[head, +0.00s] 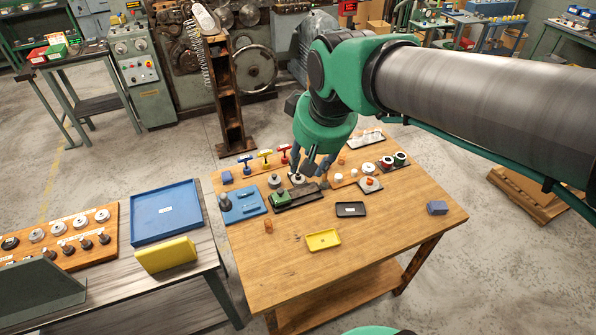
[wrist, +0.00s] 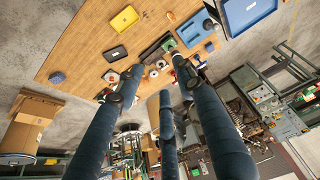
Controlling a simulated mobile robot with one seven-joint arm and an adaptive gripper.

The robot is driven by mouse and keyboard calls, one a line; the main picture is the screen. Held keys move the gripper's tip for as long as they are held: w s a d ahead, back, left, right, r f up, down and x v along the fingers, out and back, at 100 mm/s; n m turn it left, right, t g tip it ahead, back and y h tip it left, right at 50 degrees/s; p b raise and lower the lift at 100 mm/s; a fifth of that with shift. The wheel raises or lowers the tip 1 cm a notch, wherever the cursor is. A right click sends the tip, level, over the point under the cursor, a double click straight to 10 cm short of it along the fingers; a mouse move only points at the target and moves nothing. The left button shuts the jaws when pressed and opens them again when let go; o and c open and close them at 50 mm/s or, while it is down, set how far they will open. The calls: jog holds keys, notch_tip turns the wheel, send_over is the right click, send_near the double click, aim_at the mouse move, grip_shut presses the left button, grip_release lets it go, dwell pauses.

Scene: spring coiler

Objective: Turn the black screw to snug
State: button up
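My gripper (head: 312,168) hangs over the back middle of the wooden table, pointing down. In the wrist view its dark fingers (wrist: 152,80) are spread apart, with nothing seen held between them. Small pale round parts (wrist: 160,63) show between the fingertips, near a dark fixture (wrist: 160,47) with a green block (head: 280,195). I cannot pick out the black screw for certain; the gripper hides part of this area in the head view. T-handled pieces in blue (head: 245,160), yellow (head: 265,154) and red (head: 284,149) stand in a row left of the gripper.
A blue fixture (head: 246,205) is left of the green block. A black tray (head: 350,209), a yellow tray (head: 323,240) and a blue block (head: 437,208) lie toward the front and right. Red-and-white spools (head: 400,159) stand at the back right. The table's front is mostly clear.

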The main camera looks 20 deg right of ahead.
jog(key=w+d+f+g+p, duration=0.1)
jog(key=w+d+f+p, duration=0.15)
jog(key=w, duration=1.05)
jog(key=n+g+p, duration=0.2)
jog(key=g+p, duration=0.1)
jog(key=p, duration=0.3)
send_over(298, 177)
jog(key=w, duration=0.1)
notch_tip(298, 177, down, 26)
jog(key=shift+d+f, duration=0.1)
jog(key=shift+d, duration=0.15)
jog(key=shift+f, duration=0.1)
notch_tip(298, 177, down, 14)
jog(key=shift+r+p, duration=0.2)
jog(key=shift+p, duration=0.15)
